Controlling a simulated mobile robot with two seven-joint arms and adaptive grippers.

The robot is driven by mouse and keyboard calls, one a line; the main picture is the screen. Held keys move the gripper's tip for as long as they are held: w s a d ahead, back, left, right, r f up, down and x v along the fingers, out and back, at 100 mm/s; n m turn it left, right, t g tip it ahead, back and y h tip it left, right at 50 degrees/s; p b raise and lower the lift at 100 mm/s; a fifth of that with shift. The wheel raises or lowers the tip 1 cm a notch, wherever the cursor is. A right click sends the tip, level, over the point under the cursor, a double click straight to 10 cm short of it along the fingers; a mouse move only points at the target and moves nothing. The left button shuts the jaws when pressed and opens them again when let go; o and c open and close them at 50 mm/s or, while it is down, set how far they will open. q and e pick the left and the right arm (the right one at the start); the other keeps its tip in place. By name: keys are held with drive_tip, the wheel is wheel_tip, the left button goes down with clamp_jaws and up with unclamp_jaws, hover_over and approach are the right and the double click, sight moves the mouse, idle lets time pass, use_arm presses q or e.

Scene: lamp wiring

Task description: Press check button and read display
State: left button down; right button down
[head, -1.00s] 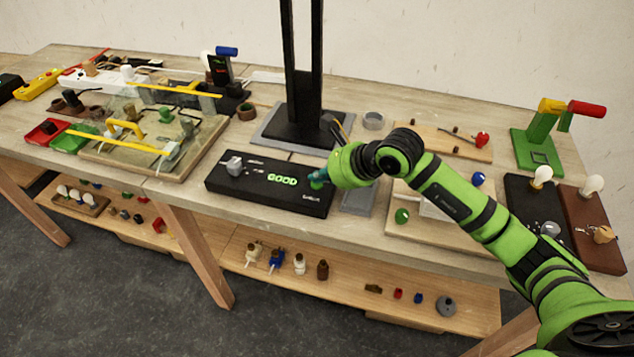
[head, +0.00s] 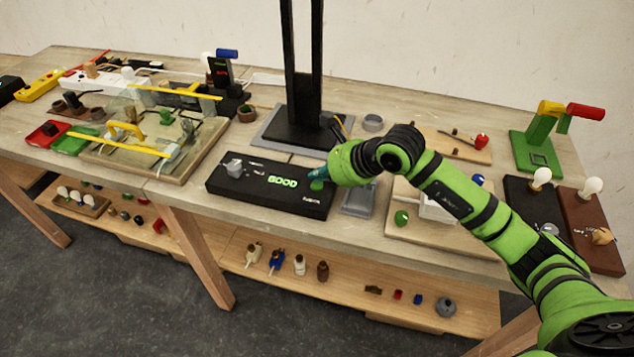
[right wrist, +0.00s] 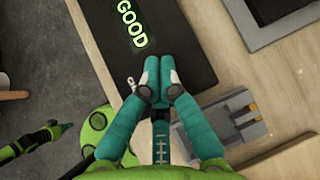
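The black check box (head: 240,190) lies near the table's front edge, and its display (head: 283,183) reads GOOD in lit green letters. The display also shows in the right wrist view (right wrist: 132,24). A green round button (head: 317,185) is at the box's right end. My right gripper (head: 322,174) is just above and beside this button; whether it touches is unclear. In the right wrist view its teal fingertips (right wrist: 159,72) are together, with nothing seen between them, and cover the button. What looks like my left gripper (right wrist: 62,128) shows small at lower left.
A grey tray (head: 358,203) lies right of the box, beside a wooden board (head: 430,232). A tall black stand (head: 303,110) rises behind the box. A glass-covered wiring board (head: 150,170) is to the left. A strip of table before the box is clear.

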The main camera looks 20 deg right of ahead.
sight(321, 186)
drive_tip(key=shift+r+p, duration=1.4)
drive_tip(key=shift+r, duration=1.15)
drive_tip(key=shift+f, duration=0.1)
